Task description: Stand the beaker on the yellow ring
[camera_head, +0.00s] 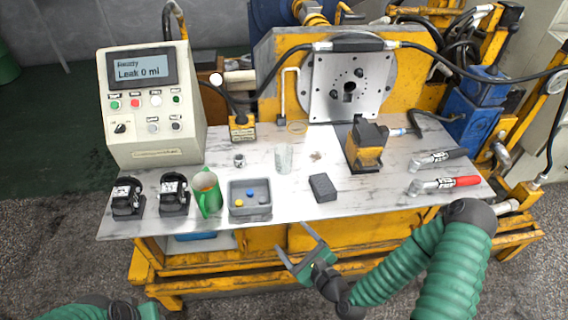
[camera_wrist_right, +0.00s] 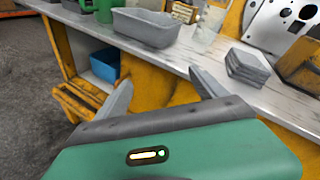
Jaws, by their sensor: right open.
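The beaker (camera_head: 284,158) is clear glass and stands upright near the middle of the table. In the right wrist view a faint see-through shape, likely the beaker (camera_wrist_right: 207,30), shows at the top. The yellow ring (camera_head: 297,127) lies flat on the table behind the beaker, slightly to its right, with nothing on it. My right gripper (camera_head: 297,240) is open and empty, in front of the table's front edge and well short of the beaker; its fingers also show in the right wrist view (camera_wrist_right: 160,82). Only a piece of my left gripper (camera_head: 148,311) shows at the bottom edge; its fingers are hidden.
A green mug (camera_head: 207,195) is left of the bin. A yellow-black fixture (camera_head: 366,145) stands right of the beaker, with two wrench-like tools (camera_head: 445,185) further right.

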